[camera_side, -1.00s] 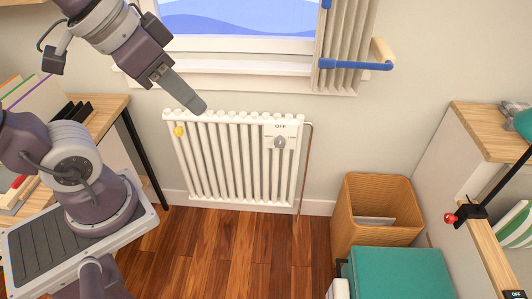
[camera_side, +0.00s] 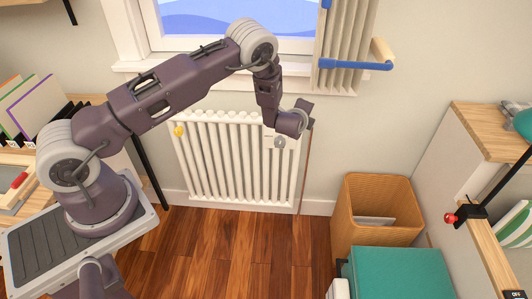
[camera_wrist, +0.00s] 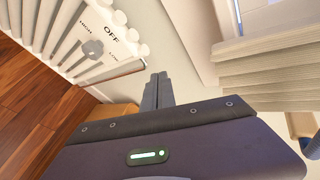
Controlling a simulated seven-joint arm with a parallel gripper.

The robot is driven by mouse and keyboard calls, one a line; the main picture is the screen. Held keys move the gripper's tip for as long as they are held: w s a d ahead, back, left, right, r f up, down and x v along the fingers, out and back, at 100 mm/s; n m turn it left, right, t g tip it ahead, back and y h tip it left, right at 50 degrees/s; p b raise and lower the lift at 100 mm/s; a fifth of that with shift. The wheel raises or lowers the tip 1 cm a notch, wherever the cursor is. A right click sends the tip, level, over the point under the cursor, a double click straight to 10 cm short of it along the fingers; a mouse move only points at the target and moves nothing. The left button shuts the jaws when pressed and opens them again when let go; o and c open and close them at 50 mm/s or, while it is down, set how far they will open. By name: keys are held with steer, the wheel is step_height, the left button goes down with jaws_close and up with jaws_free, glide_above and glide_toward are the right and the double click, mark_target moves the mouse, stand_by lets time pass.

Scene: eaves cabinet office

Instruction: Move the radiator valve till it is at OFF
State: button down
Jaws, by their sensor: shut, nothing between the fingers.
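The radiator valve is a grey knob (camera_side: 280,142) on a white plate at the radiator's upper right. It also shows in the wrist view (camera_wrist: 93,48), with OFF, HIGH and LOW lettered around it. I cannot tell for sure which mark its pointer faces. My gripper (camera_wrist: 157,90) is shut and empty in the wrist view, its fingers apart from the knob and to its right in the picture. In the side view my wrist is just above and right of the knob and covers the OFF lettering; the fingertips are hidden there.
A curtain (camera_side: 345,50) with a blue handle hangs above right. A wicker bin (camera_side: 375,240) stands on the floor to the right.

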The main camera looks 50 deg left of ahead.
steer(key=s+a+f+m+y, duration=0.1)
steer(key=s+a+f+m, duration=0.1)
steer(key=f, duration=0.3)
steer(key=s+a+f+m+y, duration=0.1)
steer(key=f+m, duration=0.1)
steer(key=f, duration=0.3)
steer(key=m+t+y, duration=0.1)
steer(key=m+t, duration=0.1)
steer(key=m, duration=0.2)
glide_toward(275, 141)
steer(key=w, duration=0.1)
steer(key=w+a, duration=0.4)
steer(key=w, duration=0.1)
steer(key=shift+a+r, duration=0.1)
steer(key=shift+r, duration=0.15)
steer(key=shift+f, duration=0.15)
steer(key=shift+s+a+f, duration=0.15)
steer(key=shift+s+f, duration=0.1)
steer(key=shift+r, duration=0.1)
